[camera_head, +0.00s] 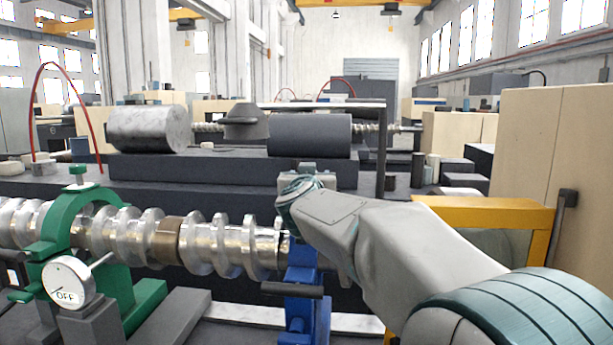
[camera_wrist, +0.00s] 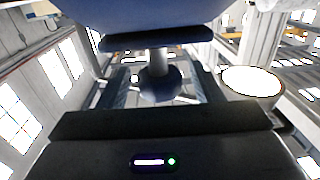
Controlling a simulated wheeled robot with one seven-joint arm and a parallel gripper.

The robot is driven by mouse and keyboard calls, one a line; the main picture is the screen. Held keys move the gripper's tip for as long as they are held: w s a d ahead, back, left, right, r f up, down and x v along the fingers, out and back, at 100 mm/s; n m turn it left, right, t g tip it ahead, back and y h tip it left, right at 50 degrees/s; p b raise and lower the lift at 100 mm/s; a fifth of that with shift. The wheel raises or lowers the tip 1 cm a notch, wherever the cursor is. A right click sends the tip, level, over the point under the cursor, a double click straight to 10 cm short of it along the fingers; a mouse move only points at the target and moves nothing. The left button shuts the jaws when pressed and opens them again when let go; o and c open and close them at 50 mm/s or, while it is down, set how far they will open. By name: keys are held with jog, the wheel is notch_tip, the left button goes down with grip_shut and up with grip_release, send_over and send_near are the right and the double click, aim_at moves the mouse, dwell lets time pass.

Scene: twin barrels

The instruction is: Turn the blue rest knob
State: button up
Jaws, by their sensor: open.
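The blue rest (camera_head: 305,272) stands at the right end of the shiny metal screw (camera_head: 225,245) in the head view. My arm covers its upper part and the end of the screw. In the wrist view a dark bluish knob (camera_wrist: 160,86) sits on a short grey stem below a dark plate and a blue body (camera_wrist: 145,14). My gripper (camera_wrist: 160,98) is open, with one finger on each side of the knob. Gaps show between the fingers and the knob. The fingers are hidden in the head view.
Grey cylinders (camera_head: 310,135) lie on a dark bench behind. A yellow frame (camera_head: 485,211) and a beige panel (camera_head: 560,190) stand close on the right.

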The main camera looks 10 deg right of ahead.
jog(key=shift+x, duration=0.9)
jog(key=c, duration=1)
